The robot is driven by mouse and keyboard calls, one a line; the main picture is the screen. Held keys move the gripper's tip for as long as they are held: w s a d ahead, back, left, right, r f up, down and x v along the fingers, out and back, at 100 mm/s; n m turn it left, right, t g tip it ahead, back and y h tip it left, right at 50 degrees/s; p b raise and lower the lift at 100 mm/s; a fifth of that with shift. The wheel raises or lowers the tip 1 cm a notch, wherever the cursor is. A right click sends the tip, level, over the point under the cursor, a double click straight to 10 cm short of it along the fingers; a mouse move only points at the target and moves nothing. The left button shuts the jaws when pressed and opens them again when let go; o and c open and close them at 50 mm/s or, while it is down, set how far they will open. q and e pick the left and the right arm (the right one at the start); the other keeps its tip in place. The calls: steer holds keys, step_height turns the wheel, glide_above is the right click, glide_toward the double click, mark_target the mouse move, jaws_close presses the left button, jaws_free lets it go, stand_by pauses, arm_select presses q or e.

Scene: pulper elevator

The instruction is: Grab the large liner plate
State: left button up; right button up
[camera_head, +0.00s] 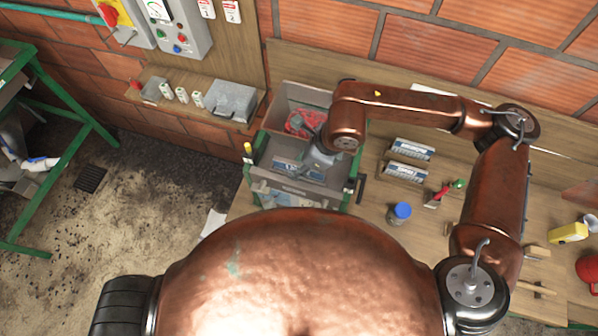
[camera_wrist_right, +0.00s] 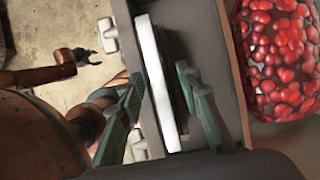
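My right gripper (camera_head: 314,160) is over the grey pulper box with the green frame (camera_head: 352,187). In the right wrist view, its two green fingers (camera_wrist_right: 162,80) are apart. A pale, narrow plate edge (camera_wrist_right: 154,75), which looks like the large liner plate, runs between them along a dark slot. A gap shows on each side, so the fingers are not closed on it. I cannot make out the plate clearly in the head view. My left gripper (camera_wrist_right: 82,60) shows small and dark at the left of the wrist view; its jaws are too small to judge.
Red berries (camera_wrist_right: 280,50) lie in a hopper beside the slot. A pale knob (camera_wrist_right: 108,35) sticks out from the box. To its right, the bench holds small boxes (camera_head: 405,173), a blue-capped jar (camera_head: 400,213) and a red-and-green tool (camera_head: 443,193).

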steer(key=shift+f+b, duration=0.15)
steer(key=shift+b, duration=0.2)
stand_by(0.5)
jaws_close()
stand_by(0.4)
